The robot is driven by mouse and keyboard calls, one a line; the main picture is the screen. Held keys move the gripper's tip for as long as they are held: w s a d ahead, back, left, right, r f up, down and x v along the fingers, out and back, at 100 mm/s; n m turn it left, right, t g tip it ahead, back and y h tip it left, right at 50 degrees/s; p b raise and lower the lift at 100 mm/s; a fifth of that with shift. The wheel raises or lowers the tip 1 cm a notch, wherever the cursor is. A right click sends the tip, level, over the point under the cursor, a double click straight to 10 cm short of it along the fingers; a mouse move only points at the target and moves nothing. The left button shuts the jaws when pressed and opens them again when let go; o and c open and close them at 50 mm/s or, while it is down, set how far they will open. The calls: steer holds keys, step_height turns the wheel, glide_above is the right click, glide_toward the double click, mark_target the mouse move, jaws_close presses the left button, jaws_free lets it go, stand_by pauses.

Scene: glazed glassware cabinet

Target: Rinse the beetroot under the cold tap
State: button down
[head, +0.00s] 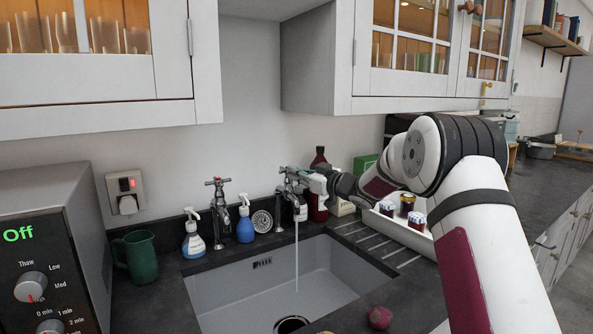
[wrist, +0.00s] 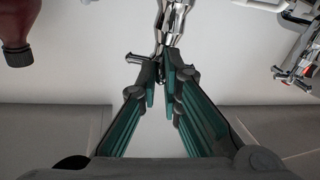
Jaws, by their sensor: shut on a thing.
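The beetroot (head: 380,317), round and purple-red, lies on the dark worktop at the sink's front right. My gripper (head: 298,178) is at the right-hand tap (head: 281,193), far from the beetroot. In the wrist view, my gripper (wrist: 163,72) has its green-padded fingers closed on the tap's handle (wrist: 128,59). A second tap (head: 220,212) stands to the left, with no water showing. I cannot read any hot or cold marking.
Spray bottles (head: 194,238) and a dark red bottle (head: 318,195) stand behind the sink. A green mug (head: 137,254) and a microwave (head: 50,260) are at left. A white tray (head: 385,231) with jars is at right. Wall cabinets (head: 400,100) hang above.

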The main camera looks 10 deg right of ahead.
steer(key=shift+a+n+g+y, duration=0.15)
steer(key=shift+n+g+y, duration=0.2)
steer(key=shift+y, duration=0.25)
steer(key=c, duration=1.7)
jaws_free()
steer(key=shift+w, duration=0.1)
steer(key=v, duration=1.2)
